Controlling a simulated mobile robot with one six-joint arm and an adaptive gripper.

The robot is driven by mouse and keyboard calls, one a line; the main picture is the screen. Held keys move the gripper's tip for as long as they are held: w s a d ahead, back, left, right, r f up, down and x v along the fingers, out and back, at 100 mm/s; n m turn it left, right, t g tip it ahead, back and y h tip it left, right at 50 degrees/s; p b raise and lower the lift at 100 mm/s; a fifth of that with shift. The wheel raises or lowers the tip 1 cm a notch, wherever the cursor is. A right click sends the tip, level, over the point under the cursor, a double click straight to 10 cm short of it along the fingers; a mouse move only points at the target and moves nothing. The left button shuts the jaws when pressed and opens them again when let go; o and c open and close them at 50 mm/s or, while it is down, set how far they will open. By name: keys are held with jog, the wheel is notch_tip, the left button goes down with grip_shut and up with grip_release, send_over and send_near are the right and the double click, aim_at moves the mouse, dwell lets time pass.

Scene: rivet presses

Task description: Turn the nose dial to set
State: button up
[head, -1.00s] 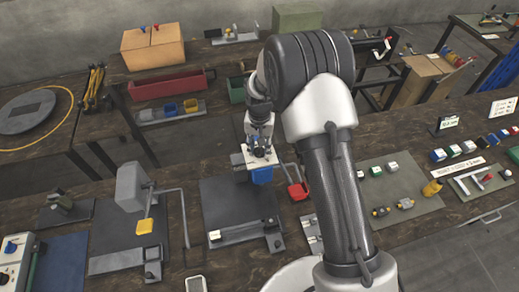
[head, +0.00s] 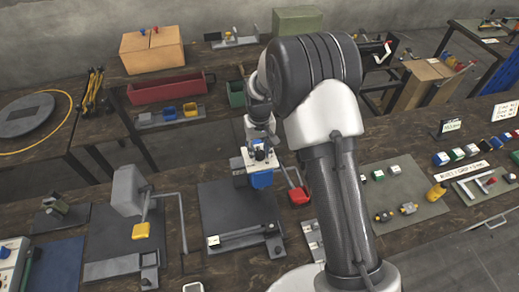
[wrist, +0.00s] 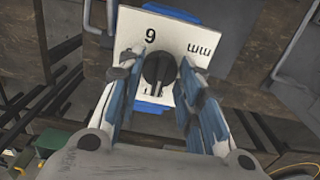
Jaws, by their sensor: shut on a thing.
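The nose dial (wrist: 158,70) is a round black knob with a raised grip bar and a pale pointer mark. My gripper (wrist: 161,68) is shut on the dial, one blue-padded finger on each side. The bar points roughly up and down in the wrist view. In the head view the white plate (head: 240,161) and the blue part (head: 262,180) show below my gripper (head: 259,153), which largely hides the dial.
A red-ended lever (head: 298,195) stands close to the right of the plate. A grey press with a yellow block (head: 141,230) is on the left. A dark mat (head: 228,205) lies in front.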

aim_at(260, 151)
jog(key=o, duration=1.1)
jog(key=shift+r, duration=0.1)
notch_tip(260, 151, up, 12)
dwell(0.5)
